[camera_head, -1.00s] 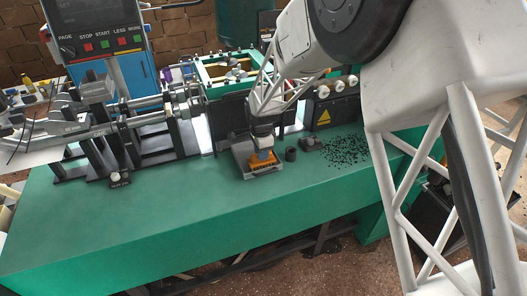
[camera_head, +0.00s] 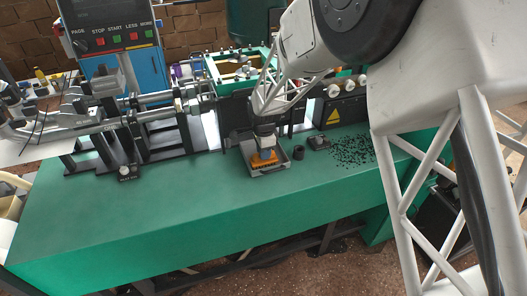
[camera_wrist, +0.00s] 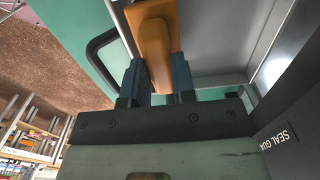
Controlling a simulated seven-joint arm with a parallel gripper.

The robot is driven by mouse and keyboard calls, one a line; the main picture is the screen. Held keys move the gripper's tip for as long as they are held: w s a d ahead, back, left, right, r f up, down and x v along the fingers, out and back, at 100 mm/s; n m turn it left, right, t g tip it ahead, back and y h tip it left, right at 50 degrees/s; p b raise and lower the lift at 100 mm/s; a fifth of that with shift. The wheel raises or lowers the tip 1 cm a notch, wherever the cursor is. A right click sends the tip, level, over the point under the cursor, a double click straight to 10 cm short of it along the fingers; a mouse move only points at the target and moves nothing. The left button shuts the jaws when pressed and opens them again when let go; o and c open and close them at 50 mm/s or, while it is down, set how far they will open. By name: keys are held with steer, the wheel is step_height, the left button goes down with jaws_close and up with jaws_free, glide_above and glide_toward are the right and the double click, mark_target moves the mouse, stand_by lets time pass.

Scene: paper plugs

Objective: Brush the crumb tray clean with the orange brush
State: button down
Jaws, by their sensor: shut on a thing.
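The grey crumb tray (camera_head: 281,168) sits on the green bench in front of the machine. My gripper (camera_head: 264,148) is shut on the orange brush (camera_head: 264,159) and holds it bristles down in the tray. The front strip of the tray floor shows bare. Whether the bristles touch the floor, and any crumbs under or behind the brush, I cannot tell.
Many black specks (camera_head: 353,151) lie scattered on the bench (camera_head: 150,215) further right. The machine stands close behind; the bench front is clear.

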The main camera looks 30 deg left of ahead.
steer(key=shift+w+d+f, duration=0.15)
steer(key=shift+w+d, duration=1)
steer(key=shift+s, duration=0.1)
steer(key=shift+s+a, duration=1.15)
steer(key=shift+a, duration=0.05)
steer(key=shift+w+d, duration=0.1)
steer(key=shift+w+d+r, duration=0.2)
steer(key=shift+w+d, duration=0.9)
steer(key=shift+w, duration=0.05)
steer(key=shift+a+r, duration=0.1)
steer(key=shift+s+a+r, duration=0.4)
steer(key=shift+s+a, duration=0.1)
steer(key=shift+s, duration=0.1)
